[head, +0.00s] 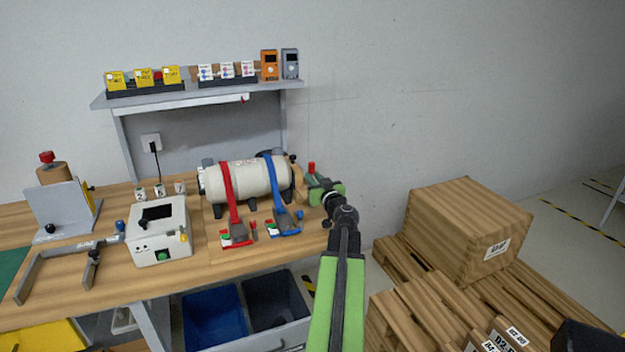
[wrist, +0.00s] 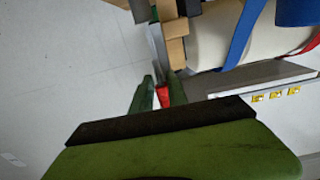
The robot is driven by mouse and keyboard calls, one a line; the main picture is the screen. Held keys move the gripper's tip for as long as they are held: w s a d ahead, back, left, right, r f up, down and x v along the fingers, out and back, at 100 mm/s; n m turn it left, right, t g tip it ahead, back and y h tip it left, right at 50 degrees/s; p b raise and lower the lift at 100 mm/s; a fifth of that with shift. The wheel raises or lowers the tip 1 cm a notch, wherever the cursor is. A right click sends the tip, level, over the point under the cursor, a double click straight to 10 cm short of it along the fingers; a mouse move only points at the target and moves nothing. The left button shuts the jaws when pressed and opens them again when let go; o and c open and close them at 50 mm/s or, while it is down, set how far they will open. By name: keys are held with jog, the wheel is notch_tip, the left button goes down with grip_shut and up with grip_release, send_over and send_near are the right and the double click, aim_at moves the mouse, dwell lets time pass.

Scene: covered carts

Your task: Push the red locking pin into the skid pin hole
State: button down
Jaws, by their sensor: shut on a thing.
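The red locking pin (head: 311,168) stands up at the tip of my gripper (head: 316,183), by the right end of the cream tank (head: 258,177). In the wrist view the red pin (wrist: 163,95) shows between the green fingers of my gripper (wrist: 155,93), which are shut on it. The tank lies on its side on dark feet with a red strap (head: 229,187) and a blue strap (head: 274,182) over it. A tan bracket (wrist: 175,42) is just beyond the fingers in the wrist view. The skid pin hole cannot be made out, and the pin's lower end is hidden.
The wooden bench (head: 205,262) carries a white box (head: 160,237) with a green button and a grey stand (head: 62,212) at left. A shelf (head: 200,97) with small boxes is above. Wooden crates (head: 468,232) and pallets fill the floor at right.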

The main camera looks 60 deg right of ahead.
jog(key=shift+f+b, duration=1.4)
jog(key=shift+f, duration=0.45)
jog(key=shift+a+f+b, duration=0.1)
jog(key=shift+f+b, duration=0.15)
jog(key=shift+b, duration=0.05)
jog(key=shift+f, duration=0.1)
dwell(3.1)
jog(key=shift+a, duration=0.1)
dwell(1.7)
jog(key=shift+w+r+p, duration=0.1)
jog(key=shift+r+p, duration=0.3)
jog(key=shift+r, duration=0.05)
notch_tip(320, 180, up, 10)
jog(key=p, duration=1)
